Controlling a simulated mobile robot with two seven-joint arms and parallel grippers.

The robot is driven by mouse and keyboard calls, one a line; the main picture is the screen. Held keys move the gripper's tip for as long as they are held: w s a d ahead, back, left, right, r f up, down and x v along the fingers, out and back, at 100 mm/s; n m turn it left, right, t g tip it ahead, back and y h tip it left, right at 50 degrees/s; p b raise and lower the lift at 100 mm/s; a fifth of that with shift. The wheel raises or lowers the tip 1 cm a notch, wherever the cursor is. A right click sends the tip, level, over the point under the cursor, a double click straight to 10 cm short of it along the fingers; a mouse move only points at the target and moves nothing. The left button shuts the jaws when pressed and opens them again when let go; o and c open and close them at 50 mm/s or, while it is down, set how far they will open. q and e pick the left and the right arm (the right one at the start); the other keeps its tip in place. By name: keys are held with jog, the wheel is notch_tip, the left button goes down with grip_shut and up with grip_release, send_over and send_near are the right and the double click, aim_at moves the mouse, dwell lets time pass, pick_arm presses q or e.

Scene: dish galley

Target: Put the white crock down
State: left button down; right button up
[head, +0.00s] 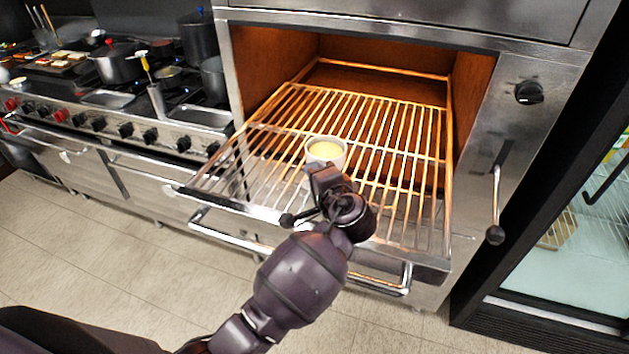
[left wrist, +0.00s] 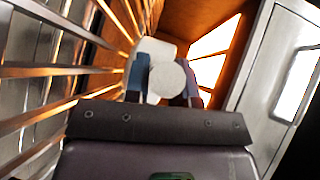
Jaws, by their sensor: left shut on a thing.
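The white crock (head: 341,160) is a small round pot with pale yellow contents. It is over the middle of the pulled-out wire rack (head: 395,165) in the open oven. My left gripper (head: 322,172) reaches in from the front and is shut on the crock. In the left wrist view the crock (left wrist: 167,83) sits between the two fingers, with the rack bars close on the left. I cannot tell whether its base touches the rack. My right gripper is not in view.
The orange-lit oven cavity (head: 372,58) lies behind the rack, with bare bars around the crock. A stove with pots (head: 118,65) stands at the left. A glass-door cabinet (head: 570,240) is at the right. A lever (head: 495,200) hangs on the oven's right front.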

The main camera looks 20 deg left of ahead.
pick_arm(q)
jog(key=shift+f, duration=0.75)
jog(key=shift+f, duration=0.1)
jog(key=c, duration=1.1)
grip_release()
jog(key=shift+o, duration=0.7)
